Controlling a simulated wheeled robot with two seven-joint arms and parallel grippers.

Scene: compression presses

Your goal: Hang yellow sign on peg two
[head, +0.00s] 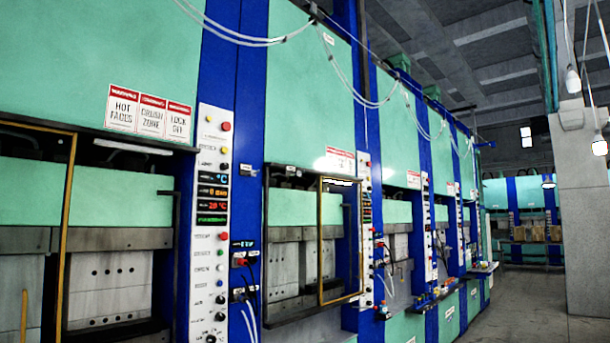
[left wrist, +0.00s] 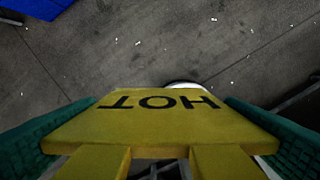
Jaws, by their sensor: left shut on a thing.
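The yellow sign (left wrist: 165,128) fills the lower part of the left wrist view. It bears the black word HOT, upside down in that picture, and two yellow strips run from it to the lower edge. My left gripper (left wrist: 162,118) is shut on the sign, with a teal ribbed finger at each side. The sign is held above the grey floor. I cannot make out peg two or any pegs in either view. Neither gripper shows in the head view, and my right gripper is not seen.
A row of green and blue presses (head: 310,90) runs along the left into the distance. A control panel (head: 211,230) and yellow-edged guard frames (head: 341,240) stand on their fronts. Free grey floor (head: 525,300) lies right, beside a concrete pillar (head: 584,210).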

